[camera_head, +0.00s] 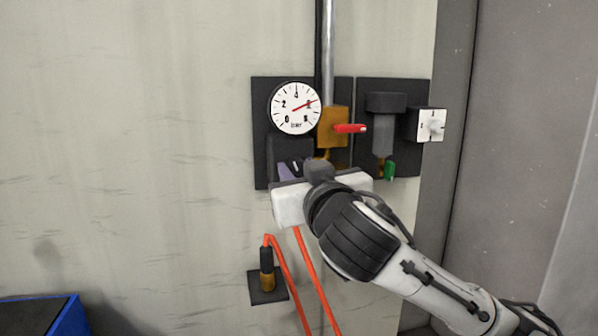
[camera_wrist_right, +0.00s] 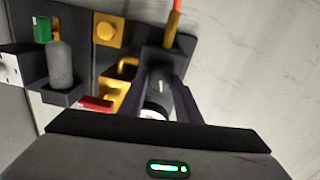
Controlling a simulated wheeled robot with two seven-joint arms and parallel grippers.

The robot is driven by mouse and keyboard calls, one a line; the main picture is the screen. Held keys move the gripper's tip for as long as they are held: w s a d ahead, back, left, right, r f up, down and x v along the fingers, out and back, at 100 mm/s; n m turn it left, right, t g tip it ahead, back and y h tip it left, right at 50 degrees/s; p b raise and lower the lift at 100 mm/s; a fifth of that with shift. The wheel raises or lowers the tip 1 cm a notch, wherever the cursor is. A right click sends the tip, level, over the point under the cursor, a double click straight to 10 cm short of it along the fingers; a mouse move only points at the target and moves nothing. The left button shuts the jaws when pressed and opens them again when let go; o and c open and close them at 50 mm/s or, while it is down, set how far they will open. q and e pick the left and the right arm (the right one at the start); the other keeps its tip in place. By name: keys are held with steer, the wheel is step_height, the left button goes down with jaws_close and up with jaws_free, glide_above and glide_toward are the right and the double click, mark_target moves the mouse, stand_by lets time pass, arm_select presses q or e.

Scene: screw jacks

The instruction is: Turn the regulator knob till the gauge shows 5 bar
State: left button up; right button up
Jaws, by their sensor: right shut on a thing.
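The round white gauge (camera_head: 284,112) is on a dark wall panel. Its red needle points right and slightly up, at about the 6 mark. The regulator (camera_head: 289,147) is the dark block just under the gauge. My right gripper (camera_head: 296,170) is at its lower front and hides much of it. In the right wrist view, my right gripper (camera_wrist_right: 163,88) has a finger on each side of the dark regulator knob (camera_wrist_right: 161,82), which has a small white mark. It is shut on the knob. A white edge of the gauge (camera_wrist_right: 153,113) shows below it. My left gripper is not in view.
A brass valve with a red lever (camera_head: 350,128) is right of the gauge. A grey filter bowl (camera_head: 383,136) and a small white dial box (camera_head: 431,125) are further right. An orange hose (camera_head: 283,264) hangs below. A blue bin (camera_head: 70,318) is at lower left. The wall left is clear.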

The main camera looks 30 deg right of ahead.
steer(key=shift+f, duration=0.15)
steer(key=shift+m+b, duration=0.5)
steer(key=shift+m, duration=1)
steer(key=shift+d+m+b, duration=0.15)
steer(key=shift+m+b, duration=0.25)
steer(key=shift+m, duration=1.3)
steer(key=o, duration=1.1)
steer(key=shift+c, duration=0.2)
